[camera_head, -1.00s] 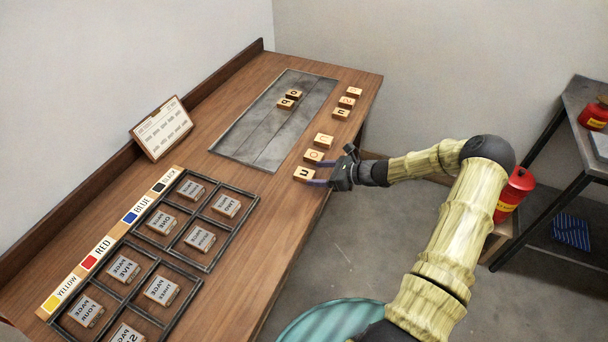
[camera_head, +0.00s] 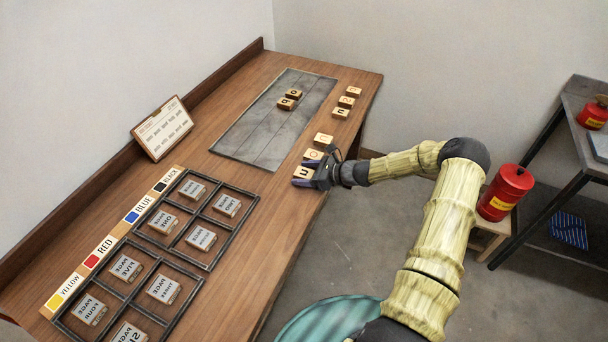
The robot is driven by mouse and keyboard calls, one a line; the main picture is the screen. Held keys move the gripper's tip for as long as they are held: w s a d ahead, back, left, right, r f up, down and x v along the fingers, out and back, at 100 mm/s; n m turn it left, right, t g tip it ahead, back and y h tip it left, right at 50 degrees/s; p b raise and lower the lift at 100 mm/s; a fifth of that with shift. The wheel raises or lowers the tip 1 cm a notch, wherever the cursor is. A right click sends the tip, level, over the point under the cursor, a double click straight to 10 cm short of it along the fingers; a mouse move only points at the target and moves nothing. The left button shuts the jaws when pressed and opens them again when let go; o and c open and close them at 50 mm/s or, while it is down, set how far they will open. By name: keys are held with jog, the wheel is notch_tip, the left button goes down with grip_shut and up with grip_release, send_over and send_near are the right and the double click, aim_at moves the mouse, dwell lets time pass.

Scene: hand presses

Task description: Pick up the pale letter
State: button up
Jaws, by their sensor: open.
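A row of light wooden letter blocks lies along the table's right edge. The nearest block (camera_head: 304,172) bears a dark letter. Behind it is a block with a thin, lighter letter (camera_head: 313,155), then a block whose letter is very faint (camera_head: 323,139). My gripper (camera_head: 305,174) is open at the nearest block, its purple fingers reaching in from the right, one on each side of it. I cannot tell whether they touch it. The far group has a dark-lettered block (camera_head: 340,113) and two with lighter letters (camera_head: 346,102) (camera_head: 354,91).
A grey metal plate (camera_head: 250,140) holds two dark-lettered blocks (camera_head: 288,100). Framed compartments (camera_head: 205,240) with page blocks stand beside a colour-label strip (camera_head: 110,240). A card stand (camera_head: 161,128) leans at the back. A red can (camera_head: 505,192) stands right of my arm.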

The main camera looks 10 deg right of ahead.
aim_at(305, 173)
jog(key=c, duration=1.1)
jog(key=shift+o, duration=0.2)
jog(key=shift+r, duration=0.1)
notch_tip(305, 173, up, 10)
jog(key=shift+f+b, duration=0.1)
jog(key=shift+b, duration=0.3)
